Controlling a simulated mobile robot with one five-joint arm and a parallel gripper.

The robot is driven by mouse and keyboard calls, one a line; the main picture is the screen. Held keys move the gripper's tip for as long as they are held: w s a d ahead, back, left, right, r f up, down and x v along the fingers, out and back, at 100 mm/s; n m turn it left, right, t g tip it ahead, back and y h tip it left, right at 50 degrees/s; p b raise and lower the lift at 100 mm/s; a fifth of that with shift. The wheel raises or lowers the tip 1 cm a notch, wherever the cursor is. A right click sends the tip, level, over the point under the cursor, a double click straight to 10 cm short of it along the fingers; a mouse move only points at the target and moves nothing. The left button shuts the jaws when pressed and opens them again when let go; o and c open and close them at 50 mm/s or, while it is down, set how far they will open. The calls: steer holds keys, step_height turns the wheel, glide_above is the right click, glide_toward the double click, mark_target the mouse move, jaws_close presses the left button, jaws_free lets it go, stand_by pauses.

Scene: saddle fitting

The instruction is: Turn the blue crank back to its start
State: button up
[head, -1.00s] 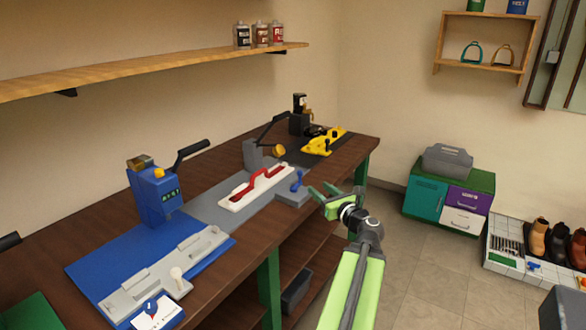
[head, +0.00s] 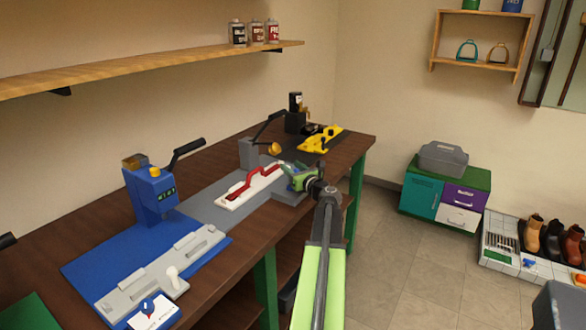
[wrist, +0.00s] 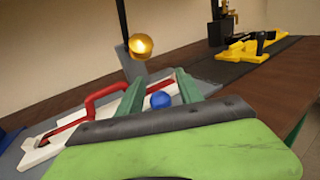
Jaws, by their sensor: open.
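The blue crank shows in the wrist view as a round blue knob (wrist: 161,100) between the two green fingers of my gripper (wrist: 157,88). The fingers stand apart on either side of it, and I cannot tell whether either touches it. The rest of the crank is hidden behind my gripper. In the head view my gripper (head: 296,172) is at the grey block at the bench's front edge, and it covers the crank there. A white plate with a red handle (head: 254,181) lies just left of my gripper.
A grey press with a gold head (head: 274,148) stands behind my gripper. A yellow fixture (head: 322,139) is farther back on the bench. A blue press (head: 151,190) and a grey fixture (head: 168,269) are to the left. The floor right of the bench is open.

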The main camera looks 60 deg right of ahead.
steer(key=shift+c, duration=0.3)
jaws_close()
steer(key=shift+d, duration=0.1)
steer(key=shift+s, duration=0.1)
steer(key=shift+h, duration=0.3)
